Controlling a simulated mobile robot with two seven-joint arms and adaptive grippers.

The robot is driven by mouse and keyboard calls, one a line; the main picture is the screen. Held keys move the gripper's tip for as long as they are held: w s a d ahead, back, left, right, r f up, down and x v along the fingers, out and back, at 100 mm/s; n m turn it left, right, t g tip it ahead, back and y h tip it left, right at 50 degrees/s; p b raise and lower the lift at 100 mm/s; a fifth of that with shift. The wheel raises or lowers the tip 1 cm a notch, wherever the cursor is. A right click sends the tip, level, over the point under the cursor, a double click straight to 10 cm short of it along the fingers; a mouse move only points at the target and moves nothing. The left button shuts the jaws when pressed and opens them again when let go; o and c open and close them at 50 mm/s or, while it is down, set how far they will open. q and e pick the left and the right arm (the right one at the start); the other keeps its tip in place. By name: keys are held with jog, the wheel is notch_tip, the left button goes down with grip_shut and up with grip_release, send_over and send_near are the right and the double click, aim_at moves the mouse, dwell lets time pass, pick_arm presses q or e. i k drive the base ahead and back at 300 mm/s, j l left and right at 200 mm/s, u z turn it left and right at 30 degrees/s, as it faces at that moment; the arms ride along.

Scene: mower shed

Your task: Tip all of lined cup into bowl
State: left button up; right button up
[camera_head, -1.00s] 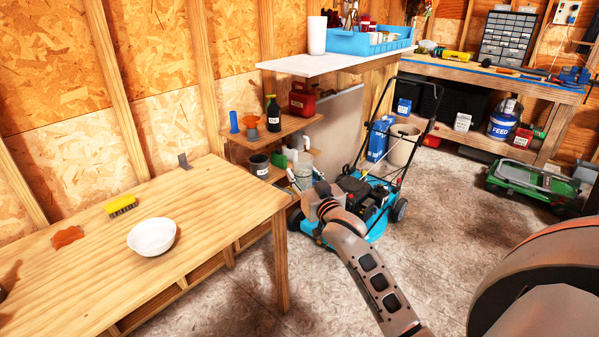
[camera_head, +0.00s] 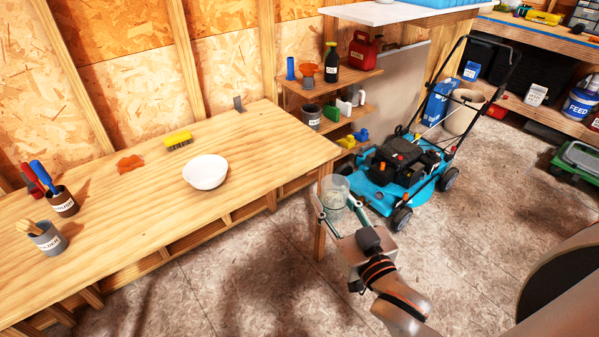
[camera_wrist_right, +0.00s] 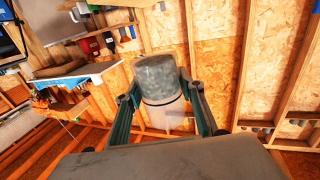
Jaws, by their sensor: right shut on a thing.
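A white bowl (camera_head: 205,172) stands upright on the wooden workbench (camera_head: 110,235), near its right part. My right gripper (camera_head: 334,204) is shut on a translucent cup (camera_head: 335,187), which it holds in the air to the right of the bench's end, apart from the bowl. My left gripper is not in view.
A yellow brush (camera_head: 178,140) and an orange patch (camera_head: 130,163) lie behind the bowl. Two labelled pots (camera_head: 62,204) with tools stand at the bench's left. A shelf (camera_head: 335,85) with bottles and a blue mower (camera_head: 400,165) are beyond the held cup.

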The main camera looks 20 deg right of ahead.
aim_at(205, 172)
jog(key=i+l+u, duration=0.2)
jog(key=l+u, duration=0.15)
jog(key=i+l+u, duration=0.15)
jog(key=l+u, duration=0.2)
jog(key=i+l+u, duration=0.1)
jog(key=l+u, duration=0.25)
jog(key=l, duration=0.15)
